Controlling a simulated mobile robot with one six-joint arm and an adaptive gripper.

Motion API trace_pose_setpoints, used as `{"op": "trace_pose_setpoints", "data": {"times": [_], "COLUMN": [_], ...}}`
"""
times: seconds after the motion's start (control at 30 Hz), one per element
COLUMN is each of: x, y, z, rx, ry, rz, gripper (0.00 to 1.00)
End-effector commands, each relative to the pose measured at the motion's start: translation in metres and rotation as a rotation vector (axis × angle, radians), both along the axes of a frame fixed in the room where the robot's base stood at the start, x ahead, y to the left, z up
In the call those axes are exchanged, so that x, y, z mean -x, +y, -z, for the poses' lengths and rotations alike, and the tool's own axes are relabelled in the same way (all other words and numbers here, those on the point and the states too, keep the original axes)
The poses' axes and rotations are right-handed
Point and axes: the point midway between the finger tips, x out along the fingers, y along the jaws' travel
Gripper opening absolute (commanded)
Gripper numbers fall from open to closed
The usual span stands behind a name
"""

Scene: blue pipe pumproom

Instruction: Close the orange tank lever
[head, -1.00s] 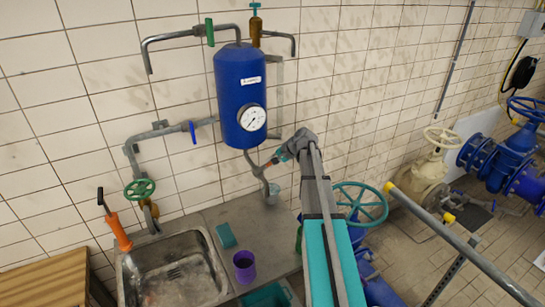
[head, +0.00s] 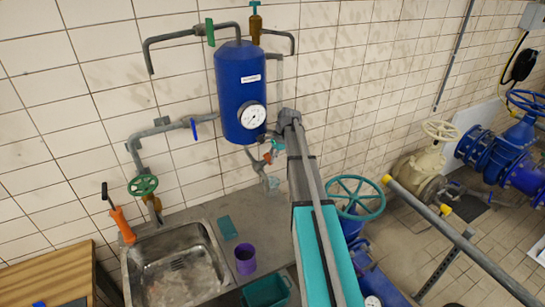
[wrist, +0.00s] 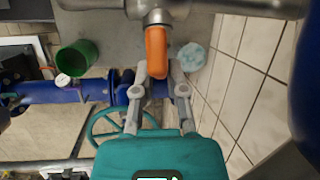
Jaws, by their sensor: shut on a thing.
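The orange tank lever (wrist: 156,52) hangs below a grey pipe fitting at the top middle of the wrist view. In the head view it is a small orange spot (head: 267,158) under the blue tank (head: 238,75), partly covered by my gripper. My gripper (wrist: 159,72) is shut on the lever, with one grey finger on each side of it. In the head view my gripper (head: 273,150) is at the pipe below the tank, and its fingers are too small there to make out.
A large teal handwheel (head: 360,197) stands right of my arm. A sink (head: 165,270), a purple cup (head: 245,260) and a teal bin (head: 266,291) are below. The tiled wall is close behind the tank. A green cup (wrist: 80,58) shows in the wrist view.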

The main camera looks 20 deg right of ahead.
Motion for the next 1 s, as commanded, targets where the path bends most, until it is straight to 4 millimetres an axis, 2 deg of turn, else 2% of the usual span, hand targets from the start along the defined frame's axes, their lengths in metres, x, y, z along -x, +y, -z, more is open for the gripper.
{"op": "trace_pose_setpoints", "data": {"times": [0.4, 0.43, 0.6, 1.0], "x": [0.0024, 0.0023, 0.0016, 0.0008], "y": [0.0009, 0.0009, 0.0007, 0.0003], "z": [0.0007, 0.0007, 0.0005, 0.0002], "rx": [0.000, 0.000, 0.000, -0.001], "ry": [0.012, 0.012, 0.009, 0.002], "rz": [0.000, 0.000, 0.001, 0.000], "gripper": [0.00, 0.23, 0.51, 0.51]}}
